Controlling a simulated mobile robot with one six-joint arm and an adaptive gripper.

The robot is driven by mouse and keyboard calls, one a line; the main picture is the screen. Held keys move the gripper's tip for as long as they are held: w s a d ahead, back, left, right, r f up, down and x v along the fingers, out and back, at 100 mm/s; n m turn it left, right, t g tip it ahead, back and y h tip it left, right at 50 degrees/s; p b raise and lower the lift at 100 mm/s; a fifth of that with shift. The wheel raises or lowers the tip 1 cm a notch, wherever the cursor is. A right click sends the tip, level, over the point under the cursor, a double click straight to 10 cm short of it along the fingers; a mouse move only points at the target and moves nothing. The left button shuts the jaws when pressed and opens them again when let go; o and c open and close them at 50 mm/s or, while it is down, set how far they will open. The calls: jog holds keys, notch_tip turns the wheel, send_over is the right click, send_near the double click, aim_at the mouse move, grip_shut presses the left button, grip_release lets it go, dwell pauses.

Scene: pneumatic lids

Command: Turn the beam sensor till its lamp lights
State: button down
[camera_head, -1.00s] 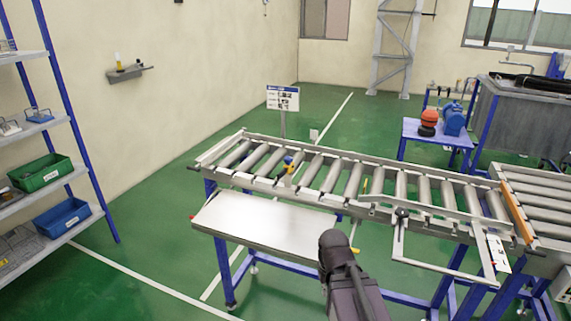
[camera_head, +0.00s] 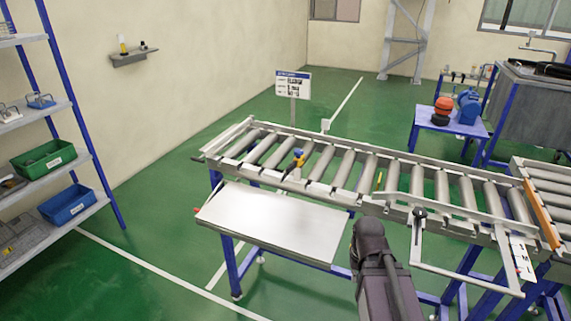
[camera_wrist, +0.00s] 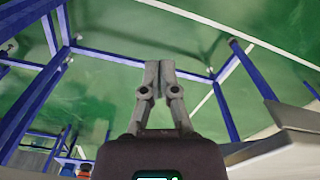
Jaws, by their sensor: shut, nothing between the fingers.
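A small blue and yellow device (camera_head: 298,158) sits on the near rail of the roller conveyor. It looks like the beam sensor, but it is too small to make out a lamp or its exact facing. A small pale upright piece (camera_head: 325,126) stands at the conveyor's far side, behind it. My gripper (camera_wrist: 159,66) shows in the wrist view with its fingers shut together and empty, over the green floor and blue frame legs. In the head view only my dark arm shows, in front of the conveyor; the fingers are hidden there. The device is not seen in the wrist view.
The roller conveyor (camera_head: 345,168) spans the middle, with a bare metal shelf plate (camera_head: 270,222) at its near side. A hinged frame (camera_head: 465,272) juts out at the right. A sign (camera_head: 293,84) stands behind. Shelving with bins (camera_head: 70,205) is at the left.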

notch_tip(320, 180, up, 20)
jog(key=w+p, duration=0.2)
jog(key=p, duration=1.8)
notch_tip(320, 180, up, 10)
jog(key=r+n+t+y+p, duration=0.15)
jog(key=n+y+p, duration=0.25)
jog(key=n+p, duration=0.65)
send_over(295, 165)
jog(key=s+a+b, duration=0.1)
jog(key=a, duration=0.3)
jog(key=f+n, duration=0.1)
jog(key=n, duration=0.1)
jog(key=shift+s+d, duration=0.15)
jog(key=shift+d, duration=0.1)
jog(key=shift+f+h+b, duration=0.2)
jog(key=shift+h+b, duration=0.1)
notch_tip(295, 165, down, 9)
jog(key=b, duration=0.9)
jog(key=shift+s+d, duration=0.15)
jog(key=shift+d, duration=0.15)
